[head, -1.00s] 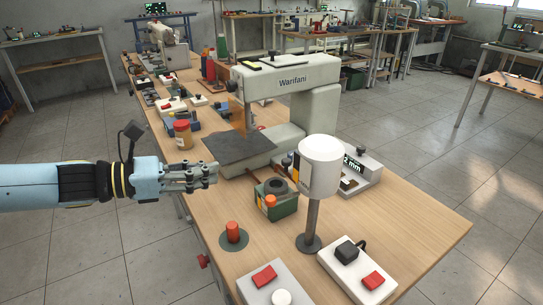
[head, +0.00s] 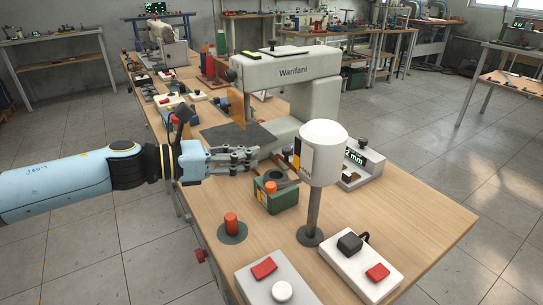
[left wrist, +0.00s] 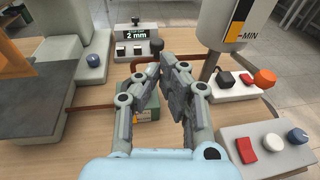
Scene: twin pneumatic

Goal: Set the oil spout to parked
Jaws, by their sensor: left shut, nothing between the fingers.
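The white oil reservoir (head: 322,150) stands on a grey post; its MIN mark shows in the left wrist view (left wrist: 235,20). A brown pipe (left wrist: 90,110) shows in the left wrist view, running behind my fingers; I cannot tell for sure whether it is the spout. A green block (head: 280,200) with a dark round top and an orange part stands left of the post; my fingers partly hide it in the left wrist view (left wrist: 135,112). My left gripper (head: 257,155) is shut and empty, above the table between this block and the machine. My right gripper is not in view.
The white Warifani machine (head: 290,75) stands behind the gripper. A grey box (head: 272,283) and a white box (head: 358,268) with red switches sit at the front. A red knob (head: 231,220) stands on a dark disc. The table's right side is clear.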

